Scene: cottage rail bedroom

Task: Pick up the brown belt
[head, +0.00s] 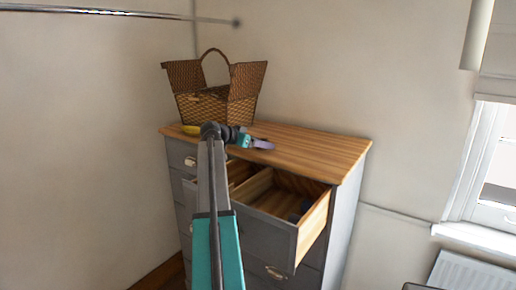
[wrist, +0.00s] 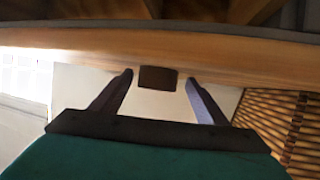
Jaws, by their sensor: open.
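My gripper (head: 262,144) is low over the wooden top of the grey dresser (head: 312,146) in the head view, near its front edge. In the wrist view its two dark fingers are spread apart. A small dark brown, block-like thing (wrist: 158,78) shows on the wooden top between the fingertips; it looks like the brown belt, rolled or folded. It appears apart from both fingers, though the exact distance is hard to tell. I cannot make out the belt in the head view, where my arm and gripper cover part of the top.
A wicker basket (head: 216,108) with raised lids stands at the back left of the dresser top, with a yellow thing (head: 191,130) in front. An upper drawer (head: 268,232) is pulled out, with a dark blue thing (head: 294,217) inside. The right part of the top is clear.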

